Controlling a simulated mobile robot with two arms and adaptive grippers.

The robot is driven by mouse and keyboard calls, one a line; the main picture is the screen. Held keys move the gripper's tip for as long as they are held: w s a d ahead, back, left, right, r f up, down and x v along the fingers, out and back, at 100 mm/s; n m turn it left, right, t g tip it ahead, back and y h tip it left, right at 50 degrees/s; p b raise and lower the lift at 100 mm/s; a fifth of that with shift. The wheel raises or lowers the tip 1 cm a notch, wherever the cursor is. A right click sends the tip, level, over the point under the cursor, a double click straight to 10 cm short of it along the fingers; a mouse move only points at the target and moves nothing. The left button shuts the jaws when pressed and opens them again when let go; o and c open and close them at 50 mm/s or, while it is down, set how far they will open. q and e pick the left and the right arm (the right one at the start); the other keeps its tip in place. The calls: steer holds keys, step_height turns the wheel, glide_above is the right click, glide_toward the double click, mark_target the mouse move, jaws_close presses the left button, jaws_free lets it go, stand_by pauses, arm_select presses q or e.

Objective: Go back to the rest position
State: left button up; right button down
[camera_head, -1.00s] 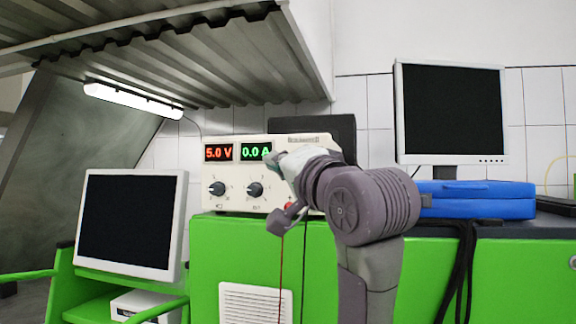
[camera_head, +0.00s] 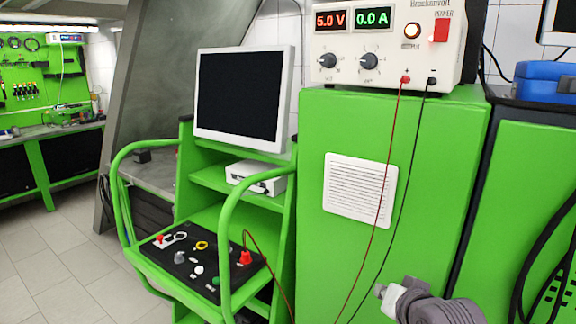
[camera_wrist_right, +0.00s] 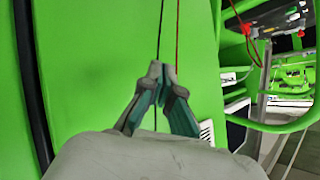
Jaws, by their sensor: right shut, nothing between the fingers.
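My right gripper (camera_head: 388,292) is at the bottom right of the head view, low in front of the green cabinet (camera_head: 420,190). In the right wrist view its fingers (camera_wrist_right: 161,75) are closed together and hold nothing. A black cable and a red cable (camera_wrist_right: 177,40) pass behind the fingertips there; I cannot tell how near they are. My left gripper is not in view.
The power supply (camera_head: 385,45) on the cabinet reads 5.0 V and 0.0 A, with a lit lamp beside its red switch. A control panel (camera_head: 190,272) with green rails stands at the lower left. A monitor (camera_head: 243,97) and a blue case (camera_head: 545,82) flank the cabinet.

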steer(key=s+d+f+n+g, duration=0.1)
steer(key=s+f+n+g, duration=0.25)
steer(key=s+f, duration=0.95)
steer(key=s+d+f+n+g, duration=0.1)
steer(key=s+f+n+g, duration=0.3)
steer(key=s+f, duration=0.9)
steer(key=s+f+m+g, duration=0.1)
steer(key=s+f, duration=0.2)
steer(key=f, duration=1)
steer(key=s+f+g, duration=0.1)
steer(key=s+f, duration=0.1)
steer(key=f, duration=1.1)
steer(key=s+d+f+g+h, duration=0.1)
steer(key=s+d+f, duration=0.1)
steer(key=s+f, duration=1.2)
steer(key=shift+s+d+f+b, duration=0.3)
steer(key=shift+s+b, duration=0.1)
steer(key=shift+s, duration=0.7)
